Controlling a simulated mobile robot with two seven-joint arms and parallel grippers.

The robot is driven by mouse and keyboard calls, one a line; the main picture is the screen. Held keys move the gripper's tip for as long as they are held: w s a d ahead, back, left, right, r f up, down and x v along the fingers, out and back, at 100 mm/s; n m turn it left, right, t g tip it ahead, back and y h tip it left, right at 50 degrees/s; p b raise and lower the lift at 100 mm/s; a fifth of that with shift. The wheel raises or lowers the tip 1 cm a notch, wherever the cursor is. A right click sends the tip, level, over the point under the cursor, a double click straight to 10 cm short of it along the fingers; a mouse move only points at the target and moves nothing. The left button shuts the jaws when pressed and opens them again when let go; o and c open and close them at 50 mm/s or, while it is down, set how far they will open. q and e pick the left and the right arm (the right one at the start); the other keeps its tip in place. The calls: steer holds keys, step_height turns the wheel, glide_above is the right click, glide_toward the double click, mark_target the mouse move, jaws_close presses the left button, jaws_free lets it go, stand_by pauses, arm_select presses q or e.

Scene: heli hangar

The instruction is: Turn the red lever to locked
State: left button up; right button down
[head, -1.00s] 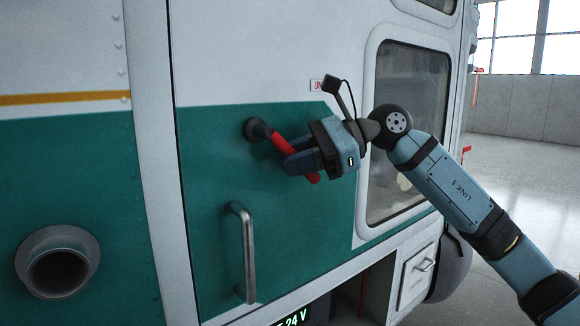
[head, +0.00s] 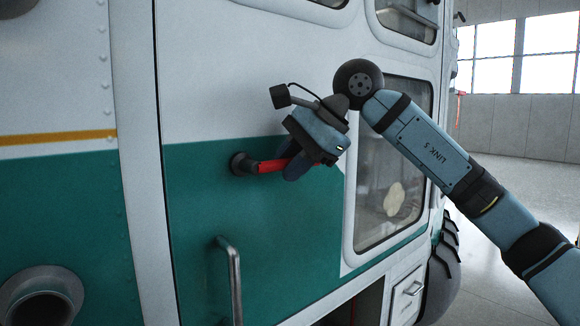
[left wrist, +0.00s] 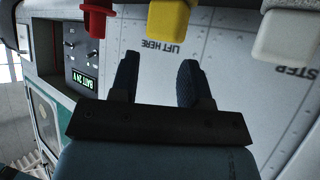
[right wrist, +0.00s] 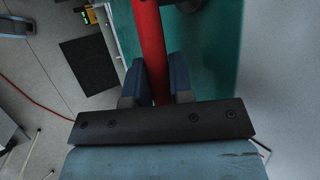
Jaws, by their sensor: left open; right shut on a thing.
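The red lever (head: 270,167) sticks out from a dark round pivot (head: 242,163) on the green panel of the helicopter's side. It lies close to horizontal, pointing right in the head view. In the right wrist view the red lever (right wrist: 150,45) runs between the two fingers (right wrist: 158,80). My left gripper (left wrist: 158,80) is open and empty in the left wrist view. It is out of the head view. The label by the lever is hidden behind my right gripper.
A metal grab handle (head: 231,280) stands on the green panel below the lever. A round exhaust pipe (head: 42,297) juts out at lower left. A window (head: 393,165) lies behind my right arm. Red, yellow (left wrist: 168,20) and white parts hang near my left gripper.

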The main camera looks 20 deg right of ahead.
steer(key=shift+r, duration=0.1)
stand_by(0.5)
steer(key=c, duration=1)
jaws_free()
steer(key=shift+c, duration=0.2)
arm_select(q)
step_height(320, 180, down, 2)
steer(key=shift+f+b, duration=0.1)
steer(key=shift+b, duration=0.95)
arm_select(e)
steer(key=v, duration=1.4)
steer(key=shift+a, duration=0.2)
